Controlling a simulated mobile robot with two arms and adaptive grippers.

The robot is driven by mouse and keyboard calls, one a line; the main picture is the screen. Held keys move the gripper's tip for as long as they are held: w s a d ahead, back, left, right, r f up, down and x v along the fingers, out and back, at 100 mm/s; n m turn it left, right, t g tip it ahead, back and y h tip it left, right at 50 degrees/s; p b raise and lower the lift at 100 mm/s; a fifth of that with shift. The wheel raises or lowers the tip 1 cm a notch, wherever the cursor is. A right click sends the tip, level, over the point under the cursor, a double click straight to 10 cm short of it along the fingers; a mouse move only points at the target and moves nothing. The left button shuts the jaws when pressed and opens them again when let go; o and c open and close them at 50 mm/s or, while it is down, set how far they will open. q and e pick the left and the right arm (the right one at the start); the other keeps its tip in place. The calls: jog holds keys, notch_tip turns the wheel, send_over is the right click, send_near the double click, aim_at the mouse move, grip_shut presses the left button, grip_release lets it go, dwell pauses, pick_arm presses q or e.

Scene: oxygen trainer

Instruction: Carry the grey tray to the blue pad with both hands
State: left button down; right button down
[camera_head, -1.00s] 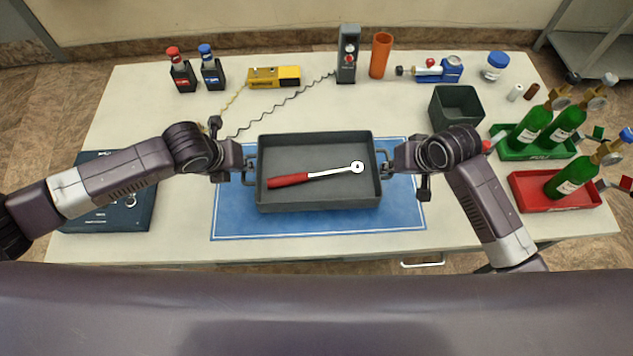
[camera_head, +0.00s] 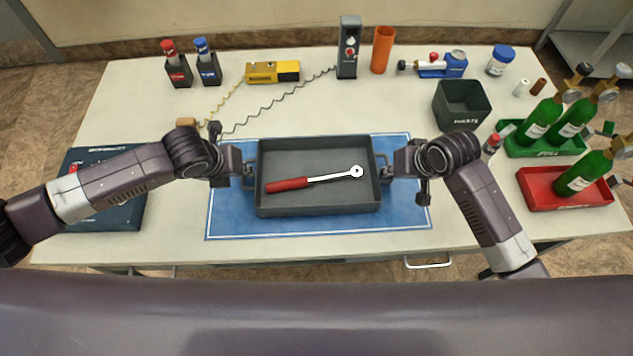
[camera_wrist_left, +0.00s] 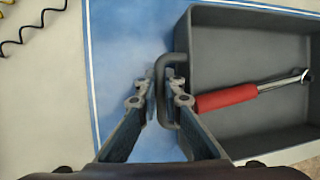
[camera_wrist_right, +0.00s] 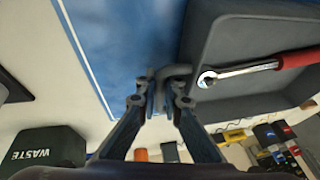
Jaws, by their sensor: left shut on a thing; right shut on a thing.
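The grey tray (camera_head: 318,205) is level over the blue pad (camera_head: 405,215), within its outline in the head view; I cannot tell whether it touches the pad. A ratchet wrench with a red handle (camera_head: 287,184) lies in the tray. My left gripper (camera_head: 246,168) is shut on the tray's left handle, which shows in the left wrist view (camera_wrist_left: 163,82). My right gripper (camera_head: 388,165) is shut on the right handle, seen in the right wrist view (camera_wrist_right: 172,72). The pad shows beside the tray in both wrist views.
A dark bin (camera_head: 461,104) stands behind my right arm. A green tray (camera_head: 520,150) and a red tray (camera_head: 540,200) with green bottles are at the right. A dark blue case (camera_head: 120,215) lies under my left arm. A yellow device (camera_head: 272,72) with coiled cords stands behind.

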pick_arm(q)
jog(key=c, duration=2.1)
grip_release()
jog(key=shift+f, duration=0.15)
pick_arm(e)
jog(key=c, duration=2.1)
grip_release()
jog(key=shift+f, duration=0.1)
pick_arm(q)
jog(key=o, duration=0.8)
jog(key=shift+d, duration=0.1)
pick_arm(e)
jog(key=shift+a, duration=0.15)
pick_arm(q)
jog(key=v, duration=0.8)
